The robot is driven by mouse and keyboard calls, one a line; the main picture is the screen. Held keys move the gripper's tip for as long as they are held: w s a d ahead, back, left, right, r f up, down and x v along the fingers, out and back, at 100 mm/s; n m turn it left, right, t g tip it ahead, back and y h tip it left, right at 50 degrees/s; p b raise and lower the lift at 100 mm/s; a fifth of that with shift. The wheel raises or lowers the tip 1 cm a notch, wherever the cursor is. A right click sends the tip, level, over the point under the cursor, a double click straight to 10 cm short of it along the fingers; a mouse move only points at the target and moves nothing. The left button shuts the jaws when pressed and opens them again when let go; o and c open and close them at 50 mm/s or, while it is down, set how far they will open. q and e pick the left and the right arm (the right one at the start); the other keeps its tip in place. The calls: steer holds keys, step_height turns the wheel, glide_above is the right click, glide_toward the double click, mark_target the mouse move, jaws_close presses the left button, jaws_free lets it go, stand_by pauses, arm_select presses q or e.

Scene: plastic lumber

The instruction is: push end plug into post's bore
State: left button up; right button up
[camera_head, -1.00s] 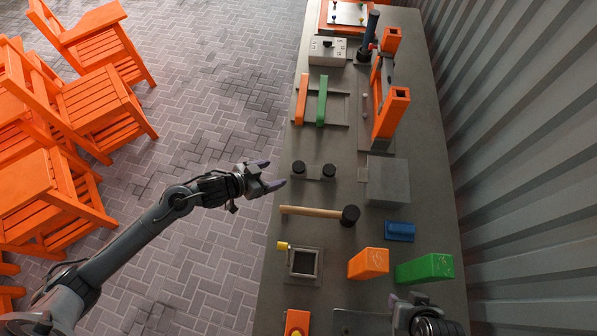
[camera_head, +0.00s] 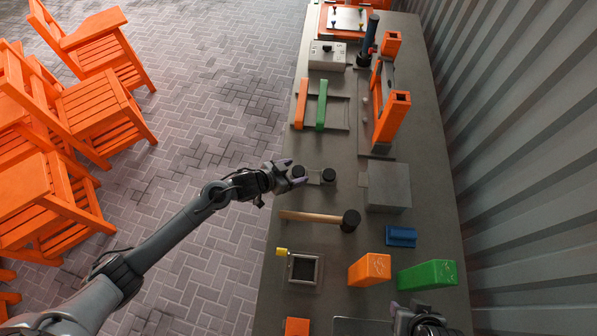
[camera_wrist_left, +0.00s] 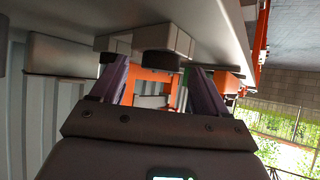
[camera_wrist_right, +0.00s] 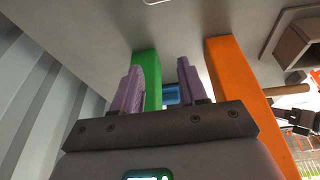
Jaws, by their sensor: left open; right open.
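Two black round end plugs sit on a small grey holder (camera_head: 314,177): a left one (camera_head: 299,171) and a right one (camera_head: 329,176). My left gripper (camera_head: 294,173) is open at the left plug, its fingers on either side of it. In the left wrist view a black plug (camera_wrist_left: 160,62) shows between the spread fingertips; contact cannot be told. An orange frame of posts (camera_head: 384,120) stands farther along the bench, with dark square bores in its post ends. My right gripper (camera_wrist_right: 158,80) is open and empty at the near right of the bench.
A mallet (camera_head: 315,217) lies just nearer than the holder. A grey block (camera_head: 388,187) stands right of it. An orange block (camera_head: 370,270), a green block (camera_head: 428,275) and a blue piece (camera_head: 401,236) are near my right gripper. A corrugated wall (camera_head: 510,180) runs along the right.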

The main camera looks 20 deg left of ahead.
arm_select(q)
steer(key=shift+w+f, duration=0.1)
steer(key=c, duration=1.1)
